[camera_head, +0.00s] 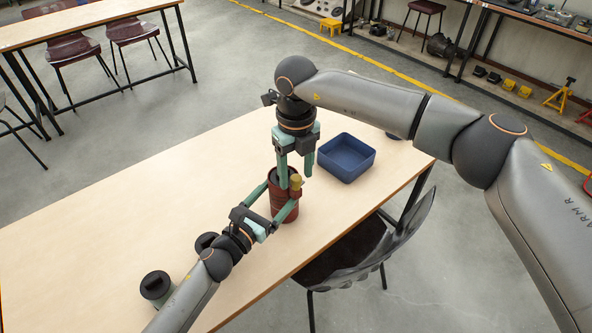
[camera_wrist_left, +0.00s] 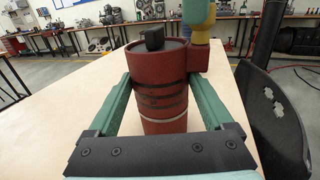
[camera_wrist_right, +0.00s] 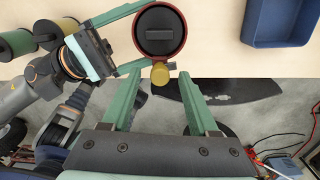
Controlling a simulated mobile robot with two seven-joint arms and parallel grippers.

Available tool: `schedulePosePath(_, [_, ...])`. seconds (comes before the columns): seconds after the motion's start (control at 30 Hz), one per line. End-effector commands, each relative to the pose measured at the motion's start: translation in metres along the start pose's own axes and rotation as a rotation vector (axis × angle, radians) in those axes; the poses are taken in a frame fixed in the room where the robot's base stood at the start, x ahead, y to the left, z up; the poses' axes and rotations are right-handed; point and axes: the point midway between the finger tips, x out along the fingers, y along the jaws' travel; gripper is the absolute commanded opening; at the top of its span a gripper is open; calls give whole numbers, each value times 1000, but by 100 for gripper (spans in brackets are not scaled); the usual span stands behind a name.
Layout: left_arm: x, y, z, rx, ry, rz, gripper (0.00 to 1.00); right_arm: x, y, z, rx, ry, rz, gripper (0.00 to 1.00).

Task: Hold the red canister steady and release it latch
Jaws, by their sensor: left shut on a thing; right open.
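The red canister (camera_head: 284,205) stands upright on the wooden table, with a dark handle on its lid (camera_wrist_right: 160,35). My left gripper (camera_wrist_left: 157,80) is shut on its body, one green finger along each side. The latch's yellow knob (camera_head: 296,182) sits at the canister's side, above a red bracket (camera_wrist_left: 198,57). My right gripper (camera_head: 296,164) points down over the knob, open. In the right wrist view the yellow knob (camera_wrist_right: 160,75) appears beyond and between the spread fingers; I cannot tell whether they touch it.
A blue open bin (camera_head: 346,158) stands on the table to the right of the canister. A green canister (camera_head: 156,286) and another dark-topped one (camera_head: 206,242) stand near my left arm. A dark chair (camera_head: 345,255) is close to the table's front edge. The table's left part is bare.

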Motion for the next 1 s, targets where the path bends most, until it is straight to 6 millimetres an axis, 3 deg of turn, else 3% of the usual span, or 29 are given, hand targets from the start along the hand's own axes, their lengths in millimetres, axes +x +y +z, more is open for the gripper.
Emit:
schedulePosePath(0.17, [0,-1,-1,-1,1,-1,12,-18,0,1,0,-3,-2,60])
schedulePosePath(0.6, [0,0,-1,-1,1,-1,12,-104,0,1,0,-4,-1,60])
schedulePosePath(0.8, [0,0,-1,-1,1,-1,12,-119,0,0,0,-2,0,60])
schedulePosePath(1.0, [0,0,-1,-1,1,-1,12,-120,0,0,0,-1,1,60])
